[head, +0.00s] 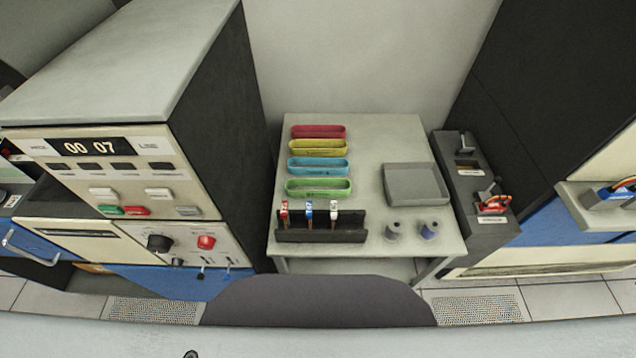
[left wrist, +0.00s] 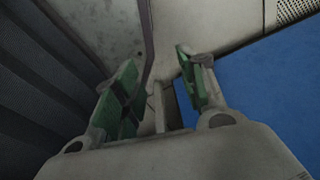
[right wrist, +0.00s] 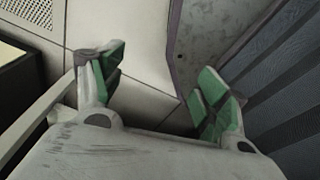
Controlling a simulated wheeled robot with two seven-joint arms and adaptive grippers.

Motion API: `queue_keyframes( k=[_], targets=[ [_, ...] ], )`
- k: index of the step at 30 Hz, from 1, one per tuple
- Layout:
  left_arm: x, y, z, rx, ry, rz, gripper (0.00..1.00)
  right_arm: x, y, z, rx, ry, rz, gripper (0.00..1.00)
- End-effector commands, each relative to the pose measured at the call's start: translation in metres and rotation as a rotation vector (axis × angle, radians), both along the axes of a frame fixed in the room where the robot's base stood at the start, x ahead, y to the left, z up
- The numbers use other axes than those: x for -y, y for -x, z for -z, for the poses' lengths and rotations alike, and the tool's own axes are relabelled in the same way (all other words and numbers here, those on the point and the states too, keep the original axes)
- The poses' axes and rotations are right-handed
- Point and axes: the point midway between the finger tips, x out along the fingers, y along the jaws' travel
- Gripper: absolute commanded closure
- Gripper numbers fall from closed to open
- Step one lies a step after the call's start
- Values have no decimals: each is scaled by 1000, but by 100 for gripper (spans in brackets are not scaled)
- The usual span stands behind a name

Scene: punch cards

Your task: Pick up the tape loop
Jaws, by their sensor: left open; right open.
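Several oblong, loop-shaped pieces lie in a column on the grey table (head: 380,140) in the head view: a red one (head: 318,131), a yellow one (head: 317,147), a blue one (head: 318,166) and a green one (head: 318,187). I cannot tell which, if any, is the tape loop. My left gripper (left wrist: 160,75) is open and empty above the floor in the left wrist view. My right gripper (right wrist: 160,80) is open and empty above the floor in the right wrist view. Neither gripper shows in the head view, and both are away from the table top.
A dark rack (head: 320,231) with red, blue and white tagged items stands at the table's front. A grey tray (head: 416,185) and two spools, one grey (head: 394,231) and one bluish (head: 430,230), are right. Machine cabinets (head: 110,180) flank the table. A dark chair back (head: 318,300) stands before it.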

Motion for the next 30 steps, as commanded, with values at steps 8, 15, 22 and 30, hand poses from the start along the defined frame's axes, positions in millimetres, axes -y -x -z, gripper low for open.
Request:
queue_keyframes(
  k=[8,15,22,30],
  targets=[
    [0,22,-27,-20,1,2,59,0,22,-27,-20,-1,-2,26],
    [0,40,-45,-34,1,5,59,0,40,-45,-35,-1,-4,26],
    [0,49,-52,-41,2,6,59,0,50,-52,-42,-1,-6,26],
    [0,56,-57,-48,1,6,59,0,56,-57,-49,-2,-6,26]
  ],
)
